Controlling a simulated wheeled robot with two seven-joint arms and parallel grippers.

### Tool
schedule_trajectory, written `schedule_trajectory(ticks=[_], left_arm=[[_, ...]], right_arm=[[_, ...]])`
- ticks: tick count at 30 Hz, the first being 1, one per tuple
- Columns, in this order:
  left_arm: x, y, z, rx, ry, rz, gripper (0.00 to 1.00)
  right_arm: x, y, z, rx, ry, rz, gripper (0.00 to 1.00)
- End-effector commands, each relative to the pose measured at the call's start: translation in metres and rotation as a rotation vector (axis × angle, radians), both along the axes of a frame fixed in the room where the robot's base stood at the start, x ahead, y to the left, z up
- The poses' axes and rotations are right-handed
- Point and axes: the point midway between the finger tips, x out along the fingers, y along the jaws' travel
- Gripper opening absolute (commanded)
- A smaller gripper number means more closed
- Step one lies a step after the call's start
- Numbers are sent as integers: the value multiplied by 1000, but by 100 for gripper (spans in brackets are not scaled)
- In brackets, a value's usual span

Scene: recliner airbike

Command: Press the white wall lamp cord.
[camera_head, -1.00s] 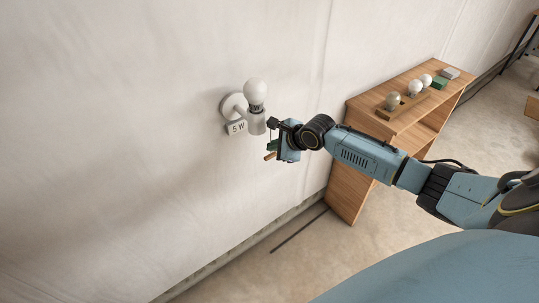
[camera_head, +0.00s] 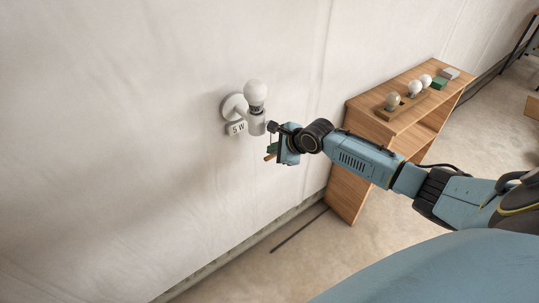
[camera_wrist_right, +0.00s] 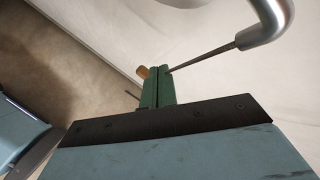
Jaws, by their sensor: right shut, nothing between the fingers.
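The white wall lamp (camera_head: 257,121) is on the wall with a white bulb (camera_head: 255,92) upright in it. My right gripper (camera_head: 271,153) is just below and right of the lamp. Its green fingers (camera_wrist_right: 158,88) are shut and look empty. In the right wrist view, a thin dark cord (camera_wrist_right: 205,57) runs from the curved lamp arm (camera_wrist_right: 268,22) to the fingertips. A wooden end piece (camera_wrist_right: 143,72) shows just past the fingers, and also in the head view (camera_head: 270,157). I cannot tell whether the fingers touch the cord. My left gripper is out of view.
A "5 W" tag (camera_head: 236,128) is beside the lamp. A wooden shelf (camera_head: 349,185) stands at the right against the wall, with a bulb rack (camera_head: 383,113), a green block (camera_head: 439,83) and a grey block (camera_head: 450,73) on top. The wall left of the lamp is bare.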

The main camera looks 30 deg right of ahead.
Motion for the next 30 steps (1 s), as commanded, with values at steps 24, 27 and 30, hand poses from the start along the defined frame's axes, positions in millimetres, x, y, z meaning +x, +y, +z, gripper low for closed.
schedule_trajectory(ticks=[24, 27, 30], left_arm=[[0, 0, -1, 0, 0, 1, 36], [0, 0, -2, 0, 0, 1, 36], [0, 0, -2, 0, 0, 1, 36]], right_arm=[[0, 0, -7, 0, -1, 0, 0], [0, 0, -8, 0, -1, 0, 0], [0, 0, -9, 0, -1, 0, 0]])
